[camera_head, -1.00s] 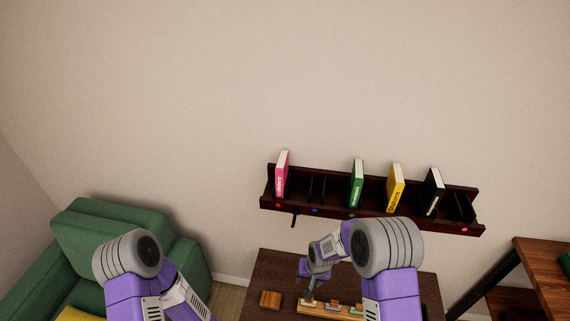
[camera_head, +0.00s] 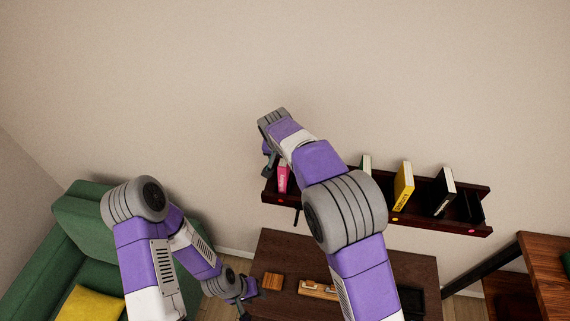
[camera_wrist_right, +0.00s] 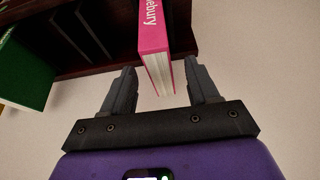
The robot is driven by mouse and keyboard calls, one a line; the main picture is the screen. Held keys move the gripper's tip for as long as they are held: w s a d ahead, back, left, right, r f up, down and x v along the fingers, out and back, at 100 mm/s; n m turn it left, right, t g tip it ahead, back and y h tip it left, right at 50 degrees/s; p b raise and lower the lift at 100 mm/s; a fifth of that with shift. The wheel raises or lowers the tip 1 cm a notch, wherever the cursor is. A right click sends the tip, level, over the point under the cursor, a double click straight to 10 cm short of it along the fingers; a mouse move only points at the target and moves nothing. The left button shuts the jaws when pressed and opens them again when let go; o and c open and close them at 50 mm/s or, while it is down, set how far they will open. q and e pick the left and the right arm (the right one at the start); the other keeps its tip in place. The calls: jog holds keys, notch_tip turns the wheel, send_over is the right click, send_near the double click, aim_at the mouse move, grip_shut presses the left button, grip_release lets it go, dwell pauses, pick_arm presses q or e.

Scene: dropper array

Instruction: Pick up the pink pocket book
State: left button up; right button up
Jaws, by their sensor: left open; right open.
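The pink pocket book (camera_head: 283,181) stands upright at the left end of the dark wall shelf, partly hidden behind my right arm in the head view. In the right wrist view, the pink book (camera_wrist_right: 153,36) shows its cover lettering and page edge, and its end reaches between the fingers. My right gripper (camera_wrist_right: 160,88) is open, one finger on each side of the book's end, with a gap visible on both sides. In the head view my right gripper (camera_head: 268,162) is at the shelf's left end. My left gripper (camera_head: 252,289) is low, near the table's left edge, and open.
A dark table (camera_head: 300,248) below bears a small wooden block (camera_head: 271,281) and a wooden tray (camera_head: 318,290). A green armchair (camera_head: 60,225) stands at left.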

jog(key=shift+x, duration=0.9)
jog(key=p+x, duration=0.1)
jog(key=x, duration=0.3)
jog(key=shift+f, duration=0.2)
jog(key=shift+c, duration=0.2)
grip_shut()
